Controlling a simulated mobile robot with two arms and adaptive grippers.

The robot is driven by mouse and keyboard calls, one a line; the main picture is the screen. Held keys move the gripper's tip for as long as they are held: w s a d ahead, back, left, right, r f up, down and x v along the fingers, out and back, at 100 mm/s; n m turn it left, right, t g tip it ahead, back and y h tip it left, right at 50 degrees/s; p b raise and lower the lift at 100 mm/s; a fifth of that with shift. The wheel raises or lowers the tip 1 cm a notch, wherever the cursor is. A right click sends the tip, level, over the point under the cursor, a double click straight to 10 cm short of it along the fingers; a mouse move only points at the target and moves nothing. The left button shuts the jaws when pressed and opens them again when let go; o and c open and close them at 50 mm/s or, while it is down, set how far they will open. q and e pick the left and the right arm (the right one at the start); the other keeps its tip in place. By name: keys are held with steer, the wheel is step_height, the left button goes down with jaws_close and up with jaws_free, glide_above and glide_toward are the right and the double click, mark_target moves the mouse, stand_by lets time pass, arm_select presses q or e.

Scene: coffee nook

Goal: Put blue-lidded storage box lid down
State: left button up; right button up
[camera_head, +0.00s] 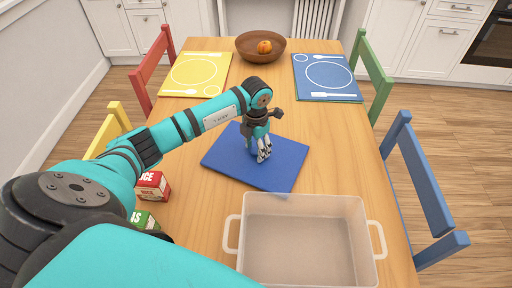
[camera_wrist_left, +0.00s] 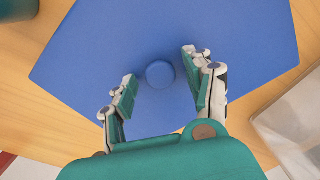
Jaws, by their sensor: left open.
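The blue lid (camera_head: 283,172) lies flat on the wooden table, beyond the box. In the left wrist view the lid (camera_wrist_left: 110,45) fills most of the picture, with a round blue knob (camera_wrist_left: 160,74) at its middle. The clear storage box (camera_head: 355,212) stands lidless at the front of the table, with a handle on each side. My left gripper (camera_head: 263,153) points down over the lid. In the left wrist view its open fingers (camera_wrist_left: 162,90) are on either side of the knob, with gaps between. My right gripper is not in view.
A red box (camera_head: 153,186) and a green box (camera_head: 144,220) stand left of the storage box. A yellow placemat (camera_head: 184,85), a blue placemat (camera_head: 339,91) and a wooden bowl (camera_head: 245,47) with an orange fruit (camera_head: 264,47) are at the far end. Coloured chairs line both sides.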

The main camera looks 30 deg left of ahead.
arm_select(q)
step_height(320, 180, up, 12)
steer(key=b, duration=0.1)
steer(key=shift+f, duration=0.15)
stand_by(0.6)
